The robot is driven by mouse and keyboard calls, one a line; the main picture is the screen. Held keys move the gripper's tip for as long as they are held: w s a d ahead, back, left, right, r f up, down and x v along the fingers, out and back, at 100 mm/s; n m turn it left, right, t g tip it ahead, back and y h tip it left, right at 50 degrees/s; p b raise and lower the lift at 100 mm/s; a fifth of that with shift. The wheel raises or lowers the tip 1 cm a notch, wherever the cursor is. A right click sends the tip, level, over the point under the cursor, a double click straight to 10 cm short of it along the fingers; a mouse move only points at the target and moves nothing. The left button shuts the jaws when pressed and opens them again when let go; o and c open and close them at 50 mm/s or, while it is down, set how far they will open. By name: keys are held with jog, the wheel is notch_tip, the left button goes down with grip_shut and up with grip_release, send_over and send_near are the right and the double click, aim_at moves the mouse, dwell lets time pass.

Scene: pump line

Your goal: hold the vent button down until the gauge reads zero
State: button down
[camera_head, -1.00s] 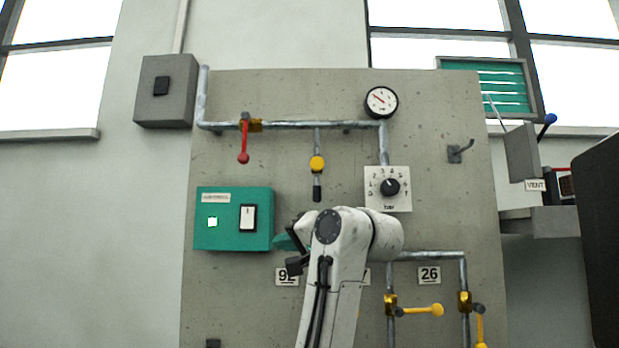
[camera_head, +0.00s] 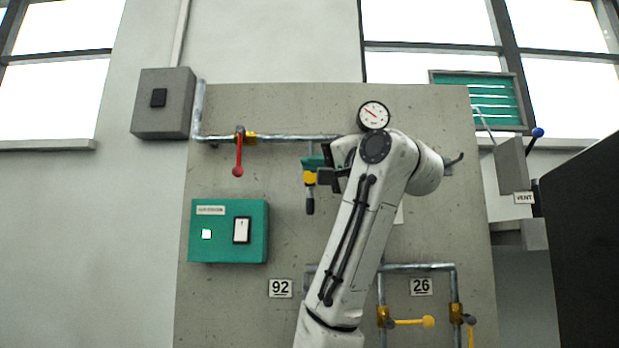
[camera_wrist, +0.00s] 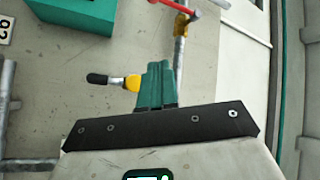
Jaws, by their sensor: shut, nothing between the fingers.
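The round gauge (camera_head: 374,116) sits at the top of the concrete panel, its red needle tilted to the upper left; I cannot read its numbers. The VENT label (camera_head: 523,198) hangs at the far right, below a grey plate. I cannot make out the vent button itself. My gripper (camera_head: 312,163) is left of and below the gauge, far left of the VENT label, in front of the yellow-and-black valve (camera_head: 309,180). In the wrist view, my green fingers (camera_wrist: 156,82) are shut and empty, beside the yellow part of that valve (camera_wrist: 132,83); I cannot tell whether they touch.
A red lever (camera_head: 238,158) hangs from the upper pipe. A green switch box (camera_head: 229,248) is at the left. Yellow-handled valves (camera_head: 408,322) are low right. A blue-knobbed lever (camera_head: 537,133) and a large dark slab (camera_head: 588,230) stand at the right.

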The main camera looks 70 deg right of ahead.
aim_at(314, 176)
jog(key=w+d+p, duration=0.3)
jog(key=d, duration=0.5)
jog(key=shift+w, duration=0.15)
jog(key=shift+d+p, duration=0.2)
jog(key=shift+p, duration=0.15)
dwell(1.8)
jog(key=shift+w+d, duration=0.15)
jog(key=shift+d, duration=0.1)
jog(key=shift+w+d+p, duration=0.2)
jog(key=shift+d+p, duration=0.3)
dwell(2.4)
jog(key=shift+a, duration=0.15)
dwell(1.2)
jog(key=shift+s+a+b, duration=0.35)
jog(key=shift+a+b, duration=0.05)
jog(key=shift+a, duration=0.3)
